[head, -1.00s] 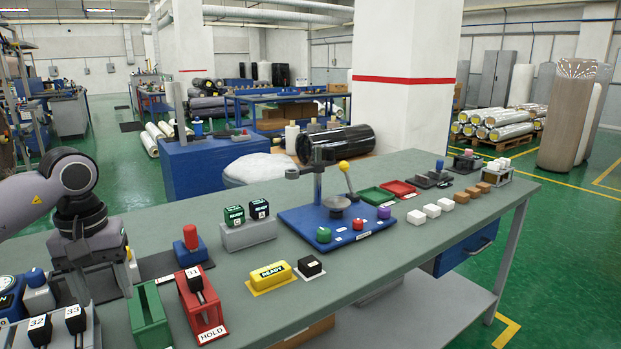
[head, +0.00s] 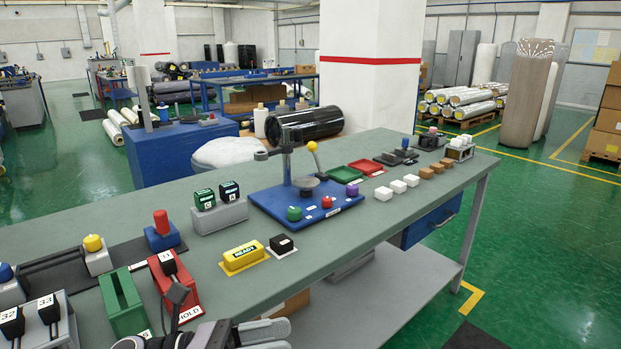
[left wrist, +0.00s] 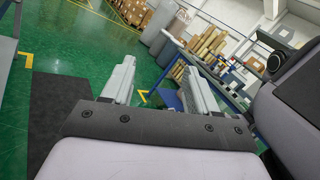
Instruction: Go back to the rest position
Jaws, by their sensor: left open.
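In the left wrist view my left gripper (left wrist: 158,82) is open. Its two pale fingers stand apart with nothing between them. They point out over the green floor and the bench area, clear of any object. In the head view grey and black parts of my arm (head: 225,335) show at the bottom edge, in front of the bench's near side. My right gripper is not seen in either view.
The grey-green workbench (head: 330,228) carries a red HOLD holder (head: 172,285), a green holder (head: 122,302), a yellow READY block (head: 243,257) and a blue fixture base (head: 330,208). A white pillar (head: 368,95) stands behind. Green floor (head: 540,240) is free on the right.

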